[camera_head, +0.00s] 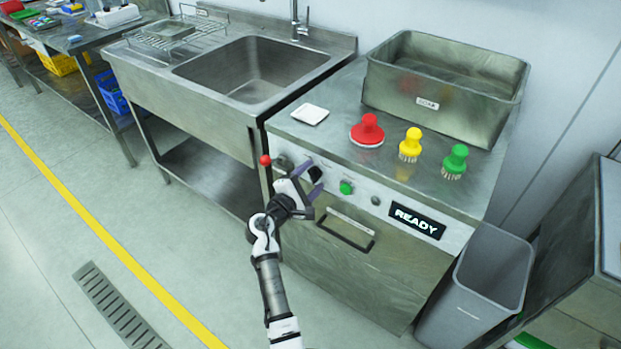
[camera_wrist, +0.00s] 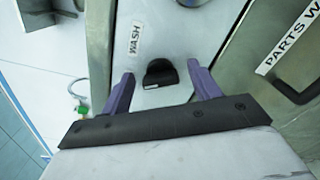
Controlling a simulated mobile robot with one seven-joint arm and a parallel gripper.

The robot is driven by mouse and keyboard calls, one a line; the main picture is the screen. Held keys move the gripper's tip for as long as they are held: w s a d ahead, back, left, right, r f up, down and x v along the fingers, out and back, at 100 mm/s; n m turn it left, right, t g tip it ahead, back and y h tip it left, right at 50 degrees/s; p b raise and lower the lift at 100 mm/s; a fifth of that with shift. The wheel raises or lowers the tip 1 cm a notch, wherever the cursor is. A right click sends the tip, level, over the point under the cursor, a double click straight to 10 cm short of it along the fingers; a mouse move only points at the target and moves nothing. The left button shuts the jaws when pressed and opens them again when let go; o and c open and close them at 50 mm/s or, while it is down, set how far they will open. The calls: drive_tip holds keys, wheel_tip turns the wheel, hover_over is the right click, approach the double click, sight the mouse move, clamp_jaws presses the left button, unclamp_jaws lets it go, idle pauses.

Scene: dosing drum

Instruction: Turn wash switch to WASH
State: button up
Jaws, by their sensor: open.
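The wash switch is a black knob (camera_wrist: 161,73) on the machine's pale front panel. In the wrist view it sits between the purple fingers of my open gripper (camera_wrist: 160,70), with a visible gap on each side. A white label reading WASH (camera_wrist: 136,38) is above and left of the knob, and a small pale mark shows on the knob's lower edge. In the head view my gripper (camera_head: 309,179) is at the left part of the panel, and the black knob (camera_head: 315,173) shows between the fingers. My fingers partly cover the panel there.
A green button (camera_head: 346,187) and a READY display (camera_head: 417,222) are right of my gripper. A red ball (camera_head: 265,160) sticks out at the left. A handle (camera_head: 346,229) is below. A sink (camera_head: 250,75) adjoins left; a grey bin (camera_head: 490,280) stands right.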

drive_tip(key=shift+c, duration=0.4)
drive_tip(key=c, duration=0.9)
